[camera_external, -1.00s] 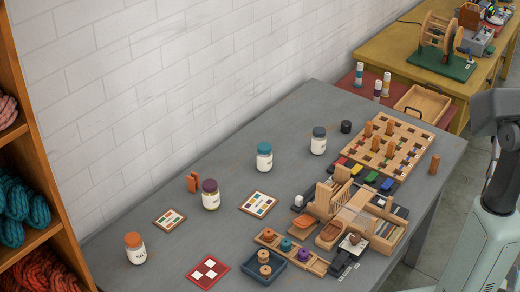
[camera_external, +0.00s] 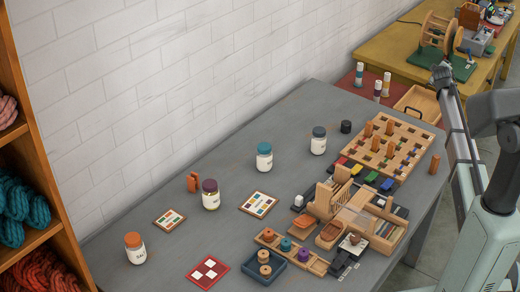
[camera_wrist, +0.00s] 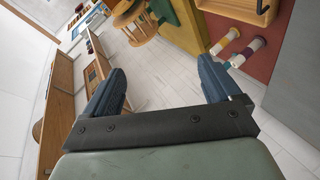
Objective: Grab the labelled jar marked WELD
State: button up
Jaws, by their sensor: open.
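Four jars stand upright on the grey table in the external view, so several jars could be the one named. They are an orange-lidded jar (camera_external: 135,249), a purple-lidded jar with yellowish contents (camera_external: 210,196), a teal-lidded jar (camera_external: 264,157) and a dark-lidded jar (camera_external: 318,141). Their labels are too small to read surely, so I cannot tell which says WELD. My gripper (camera_external: 441,74) is raised at the upper right, far from the jars. In the wrist view my gripper (camera_wrist: 160,78) has its fingers apart with nothing between them.
A wooden peg board (camera_external: 388,148) and a wooden slotted rack (camera_external: 340,190) occupy the table's right side. A blue tray (camera_external: 264,280) and cards lie in front. Thread spools (camera_external: 359,74) stand beyond the far edge. The table around the jars is mostly clear.

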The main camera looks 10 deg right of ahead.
jog(key=w+a+f+n+g+y, duration=0.1)
jog(key=w+a+f+y, duration=0.1)
jog(key=a, duration=1.1)
jog(key=w+a+f+n+g+y, duration=0.1)
jog(key=a, duration=1.2)
jog(key=s+a+f+n+g+y, duration=0.1)
jog(key=s+a+g, duration=0.1)
jog(key=a, duration=1.1)
jog(key=s+a+f+n+g+y, duration=0.1)
jog(key=s+a+f+y, duration=0.15)
jog(key=a, duration=0.95)
jog(key=n+g, duration=0.7)
send_over(210, 184)
jog(key=shift+h, duration=0.25)
jog(key=f, duration=0.8)
jog(key=shift+w, duration=0.35)
jog(key=shift+s+a+f, duration=0.1)
jog(key=shift+s+f, duration=0.05)
jog(key=shift+f, duration=1.1)
jog(key=shift+s+f, duration=0.15)
jog(key=shift+f, duration=1.1)
jog(key=c, duration=1.3)
jog(key=shift+r, duration=0.1)
